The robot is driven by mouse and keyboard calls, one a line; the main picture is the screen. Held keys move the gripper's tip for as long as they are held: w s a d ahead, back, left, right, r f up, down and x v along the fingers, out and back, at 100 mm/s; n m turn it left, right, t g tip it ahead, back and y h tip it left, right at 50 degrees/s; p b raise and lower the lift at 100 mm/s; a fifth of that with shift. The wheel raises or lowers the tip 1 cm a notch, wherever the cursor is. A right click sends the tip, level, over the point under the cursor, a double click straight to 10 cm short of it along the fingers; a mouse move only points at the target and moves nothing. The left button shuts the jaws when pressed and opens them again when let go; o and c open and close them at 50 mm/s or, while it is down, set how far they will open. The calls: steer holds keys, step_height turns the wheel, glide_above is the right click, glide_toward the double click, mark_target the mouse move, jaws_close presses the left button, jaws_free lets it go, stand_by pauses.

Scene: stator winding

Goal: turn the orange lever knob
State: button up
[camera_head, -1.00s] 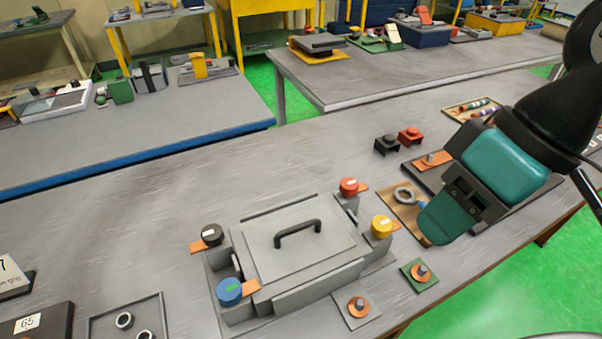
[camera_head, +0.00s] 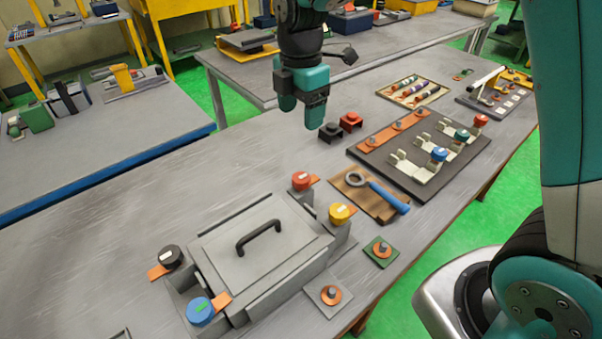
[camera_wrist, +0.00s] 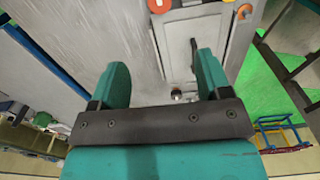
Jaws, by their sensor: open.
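A grey box (camera_head: 262,247) with a black handle (camera_head: 258,236) carries four-sided corner knobs on orange levers. The orange-red knob (camera_head: 301,181) is at its far corner, with the yellow knob (camera_head: 341,212) at the right, the black knob (camera_head: 170,256) at the left and the blue knob (camera_head: 200,311) in front. My gripper (camera_head: 302,112) is open and empty, pointing down above the table beyond the box, apart from every knob.
A dark board with levers (camera_head: 410,185) and a wooden board with a blue-handled tool (camera_head: 360,203) lie right. The table left of my gripper is clear.

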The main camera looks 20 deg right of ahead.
mark_target(301, 177)
step_height(301, 177, down, 17)
steer(key=p, duration=0.3)
steer(key=shift+f, duration=0.15)
steer(key=shift+c, duration=0.5)
steer(key=c, duration=0.8)
